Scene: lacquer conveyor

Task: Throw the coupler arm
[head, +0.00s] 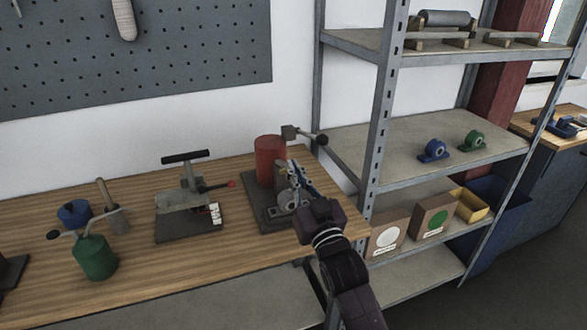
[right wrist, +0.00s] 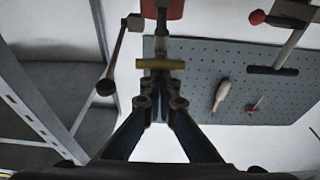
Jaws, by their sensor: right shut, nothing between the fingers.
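A machine with a red cylinder (head: 270,158) stands on a dark base plate (head: 266,216) at the right end of the bench. An arm with a dark ball knob (head: 321,139), perhaps the coupler arm, extends right from a grey block at its top. In the right wrist view, this knob (right wrist: 105,88) hangs left of my fingers. My right gripper (head: 293,168) is shut and empty, beside the machine's front. In the right wrist view, its fingertips (right wrist: 158,76) are close to a yellowish crossbar (right wrist: 162,65); contact is unclear. My left gripper is not in view.
A press (head: 186,200) with a black bar handle and red knob stands left on the bench. Further left are a green can (head: 94,257) and blue roll (head: 75,212). A metal shelf post (head: 383,100) rises close to my right arm. A pegboard (head: 150,55) hangs behind.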

